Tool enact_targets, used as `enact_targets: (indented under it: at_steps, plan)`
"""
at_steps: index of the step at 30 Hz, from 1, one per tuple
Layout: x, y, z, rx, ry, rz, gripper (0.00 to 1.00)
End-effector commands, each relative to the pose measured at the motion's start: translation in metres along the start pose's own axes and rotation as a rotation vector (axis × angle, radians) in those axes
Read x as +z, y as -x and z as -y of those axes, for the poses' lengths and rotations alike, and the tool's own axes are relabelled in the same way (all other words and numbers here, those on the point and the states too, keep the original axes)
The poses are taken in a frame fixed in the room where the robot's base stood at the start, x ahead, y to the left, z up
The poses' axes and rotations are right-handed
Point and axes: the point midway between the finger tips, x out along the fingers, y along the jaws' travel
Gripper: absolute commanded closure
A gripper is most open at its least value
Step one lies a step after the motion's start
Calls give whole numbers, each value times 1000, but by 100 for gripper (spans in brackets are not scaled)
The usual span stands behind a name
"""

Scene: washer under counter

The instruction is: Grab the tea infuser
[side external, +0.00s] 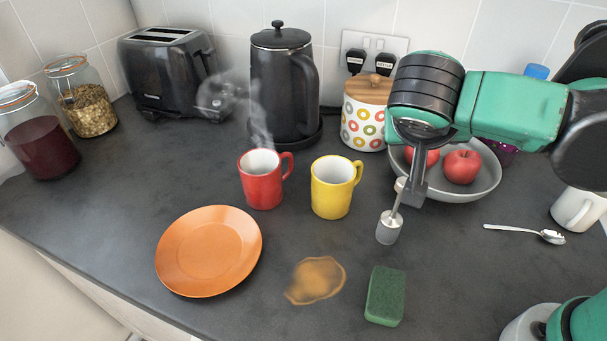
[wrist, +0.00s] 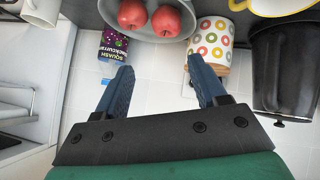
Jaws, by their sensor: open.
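The tea infuser (side external: 388,228), a small grey metal cylinder with a thin slanted handle, is on the dark counter right of the yellow mug in the side view. My gripper (side external: 412,192) is just above it, and its fingers overlap the upper handle there. I cannot tell from that view whether they touch. In the wrist view my gripper (wrist: 160,78) has its two blue-grey fingers wide apart with nothing held between them. The infuser does not show in the wrist view.
A bowl (side external: 486,185) of red apples is close behind my gripper. A yellow mug (side external: 332,192) and red mug (side external: 262,182) stand left. A green sponge (side external: 385,296) and brown spill (side external: 316,280) lie in front. A spoon (side external: 524,233) lies right. The patterned jar (wrist: 212,35) stands behind.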

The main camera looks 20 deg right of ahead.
Motion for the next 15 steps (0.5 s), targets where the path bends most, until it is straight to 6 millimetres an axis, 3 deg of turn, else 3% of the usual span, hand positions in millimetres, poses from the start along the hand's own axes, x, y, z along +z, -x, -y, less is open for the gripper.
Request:
enact_targets:
  at_steps: [7,15]
  plan:
    - [16,47,18,61,-402,-341,35]
    - [49,9,30,71,-400,-328,35]
